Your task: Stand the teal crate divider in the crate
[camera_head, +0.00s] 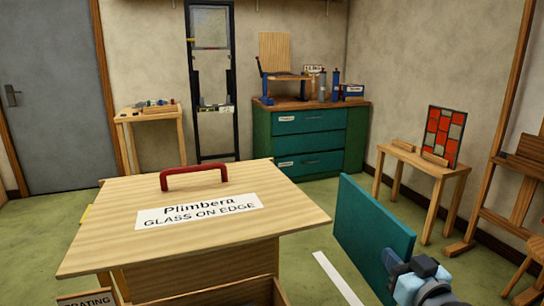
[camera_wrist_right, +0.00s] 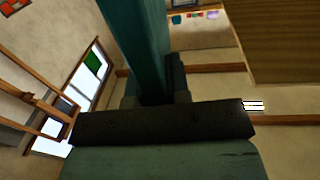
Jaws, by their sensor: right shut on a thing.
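The teal crate divider (camera_head: 372,232) is a flat panel held upright at the right of the head view, to the right of the wooden crate. My right gripper (camera_head: 418,282) is shut on its lower near edge. In the right wrist view the divider (camera_wrist_right: 135,35) runs up from between the dark fingers of the right gripper (camera_wrist_right: 155,92). The wooden crate (camera_head: 205,293) shows only in part at the bottom of the head view; its inside is mostly hidden. My left gripper is not in view.
A wide wooden lid (camera_head: 110,225) with a red handle (camera_head: 194,176) and the label "Plimbera GLASS ON EDGE" covers much of the centre left. A white strip (camera_head: 338,278) lies on the green floor. A small table (camera_head: 432,168) holds a red leaded panel (camera_head: 444,136).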

